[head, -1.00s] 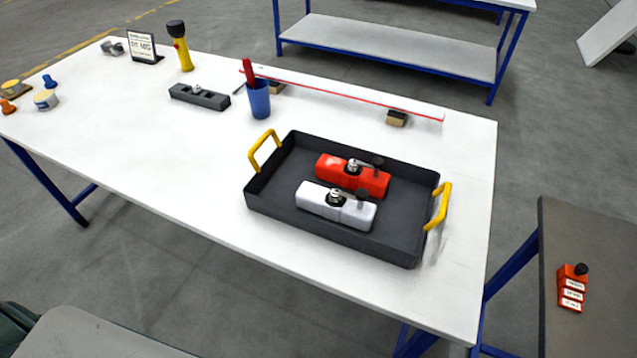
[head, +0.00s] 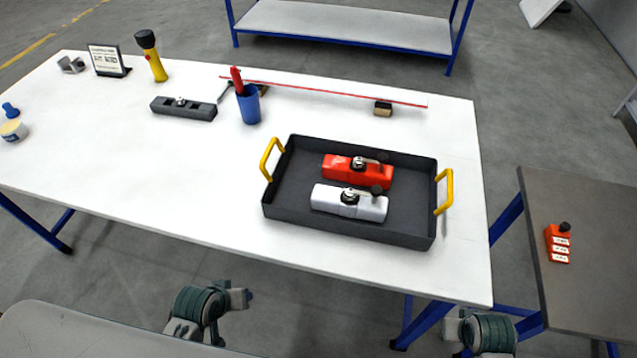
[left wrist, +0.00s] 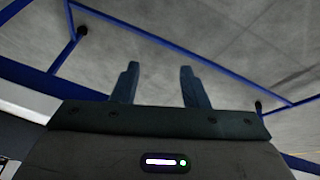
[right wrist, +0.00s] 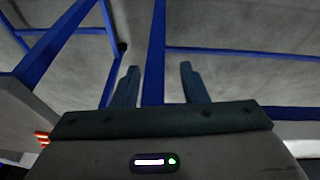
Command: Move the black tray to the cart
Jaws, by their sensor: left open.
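The black tray (head: 283,190) sits on the white table (head: 110,180), near its right end. It has a yellow handle on the left (head: 267,157) and one on the right (head: 448,187). A red block (head: 340,172) and a white block (head: 330,200), each with a metal and black lever fitting, lie inside it. A grey-topped surface on blue legs, perhaps the cart (head: 590,230), stands at the right. My left gripper (left wrist: 157,85) is open and empty, with floor and blue frame bars beyond it. My right gripper (right wrist: 157,85) is open and empty too. Both are below and away from the tray.
A blue cup (head: 249,105), a dark grey holder (head: 184,109), a yellow flashlight (head: 155,62) and a small sign (head: 108,60) stand left of the tray. A red-edged strip (head: 330,92) lies behind it. An orange labelled item (head: 558,245) sits on the grey top. A floor gap separates the tables.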

